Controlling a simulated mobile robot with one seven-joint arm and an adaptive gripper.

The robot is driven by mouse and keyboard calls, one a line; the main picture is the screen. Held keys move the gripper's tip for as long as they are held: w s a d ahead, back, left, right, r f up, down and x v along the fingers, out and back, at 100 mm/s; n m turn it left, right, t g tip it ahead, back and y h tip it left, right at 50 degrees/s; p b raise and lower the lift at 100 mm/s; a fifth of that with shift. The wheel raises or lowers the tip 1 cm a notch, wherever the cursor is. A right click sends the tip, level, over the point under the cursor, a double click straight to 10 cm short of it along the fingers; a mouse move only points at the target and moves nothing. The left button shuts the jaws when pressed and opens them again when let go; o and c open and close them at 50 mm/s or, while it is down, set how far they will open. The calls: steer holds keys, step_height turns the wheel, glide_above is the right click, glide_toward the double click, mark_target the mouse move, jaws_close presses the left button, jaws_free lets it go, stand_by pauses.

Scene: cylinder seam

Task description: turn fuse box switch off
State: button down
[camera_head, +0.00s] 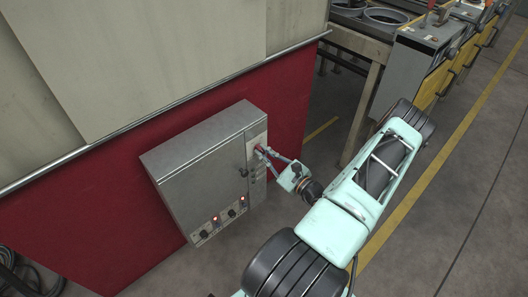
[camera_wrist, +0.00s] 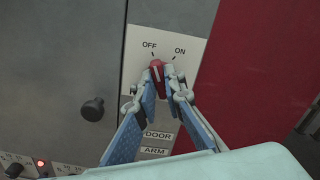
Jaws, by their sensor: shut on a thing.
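The fuse box (camera_head: 200,165) is a grey metal cabinet on a red wall. Its red rotary switch (camera_wrist: 156,70) shows in the wrist view on a pale label plate (camera_wrist: 186,40) marked OFF and ON. The upper end of the switch's white line lies close to the OFF mark, left of the ON mark. My gripper (camera_wrist: 162,76) is shut on the red switch, with one blue-padded finger on each side. The fingers hide part of the switch's lower end. In the head view my gripper (camera_head: 265,153) reaches the cabinet's right edge from the right.
A black door knob (camera_wrist: 92,109) is left of the switch. DOOR and ARM labels sit below it. More knobs and red lights (camera_head: 214,220) are along the cabinet's lower edge. A workbench (camera_head: 365,50) and grey-yellow machines (camera_head: 425,55) stand at upper right.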

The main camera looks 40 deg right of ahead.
steer(key=shift+n, duration=0.5)
steer(key=c, duration=2)
jaws_free()
steer(key=s, duration=0.8)
steer(key=s+d, duration=0.1)
steer(key=s, duration=0.3)
steer(key=shift+a, duration=0.1)
